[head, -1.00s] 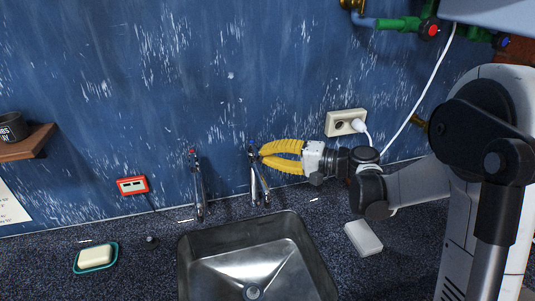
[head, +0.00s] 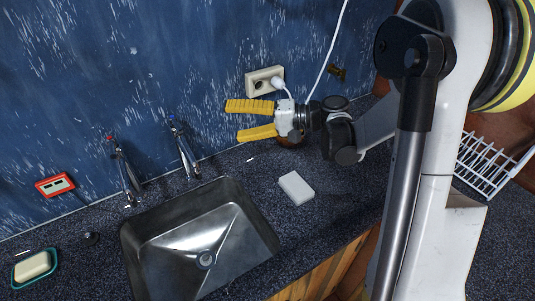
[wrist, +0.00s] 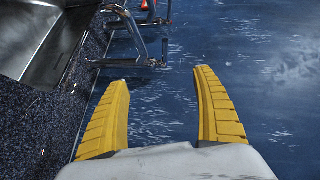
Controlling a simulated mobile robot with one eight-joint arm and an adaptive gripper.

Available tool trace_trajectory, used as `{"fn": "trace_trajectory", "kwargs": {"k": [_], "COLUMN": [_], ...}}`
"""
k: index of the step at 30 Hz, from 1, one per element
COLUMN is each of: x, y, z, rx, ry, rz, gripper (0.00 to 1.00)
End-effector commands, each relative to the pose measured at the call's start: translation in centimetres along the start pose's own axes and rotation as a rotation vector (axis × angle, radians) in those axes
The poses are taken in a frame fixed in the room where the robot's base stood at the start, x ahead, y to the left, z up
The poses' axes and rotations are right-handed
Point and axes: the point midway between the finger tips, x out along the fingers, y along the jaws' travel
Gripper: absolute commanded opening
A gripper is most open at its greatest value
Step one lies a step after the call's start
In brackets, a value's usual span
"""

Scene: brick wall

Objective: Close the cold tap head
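The cold tap (head: 184,150) is the chrome tap with a blue mark on its head (head: 172,119), at the wall behind the sink in the head view. Its chrome parts (wrist: 137,38) also show at the top of the wrist view. I cannot tell whether its head is fully closed. My gripper (head: 234,120) has yellow ribbed fingers, spread open and empty. It is to the right of the cold tap, apart from it. The open fingers (wrist: 160,78) also show in the wrist view, with nothing between them.
A second chrome tap with a red mark (head: 125,172) stands left of the cold tap. The steel sink (head: 200,245) lies in front. A wall socket with a plug (head: 265,81) is behind my gripper. A white block (head: 296,188) lies on the counter right of the sink.

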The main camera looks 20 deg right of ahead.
Motion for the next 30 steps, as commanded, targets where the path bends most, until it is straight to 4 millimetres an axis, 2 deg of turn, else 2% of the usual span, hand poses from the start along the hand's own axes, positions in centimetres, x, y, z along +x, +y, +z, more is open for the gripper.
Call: {"fn": "trace_trajectory", "kwargs": {"k": [2,5,6,8,9,12,15,18,21,23,30], "x": [0.3,0.3,-0.2,-1.5,-2.7,-6.5,-10.2,-13.1,-14.6,-14.9,-14.3], "y": [1.5,5.2,7.0,9.5,11.0,13.7,14.9,15.2,15.3,15.9,19.8], "z": [0.5,1.5,1.9,2.4,2.7,2.8,2.6,2.2,1.9,1.9,2.5], "rx": [-0.027,-0.096,-0.131,-0.187,-0.223,-0.305,-0.366,-0.405,-0.424,-0.428,-0.428], "ry": [-0.028,-0.101,-0.139,-0.204,-0.249,-0.358,-0.453,-0.517,-0.551,-0.560,-0.560], "rz": [0.082,0.282,0.382,0.541,0.645,0.887,1.081,1.213,1.282,1.298,1.301], "gripper": [0.86,0.86,0.86,0.86,0.86,0.86,0.86,0.86,0.86,0.86,0.86]}}
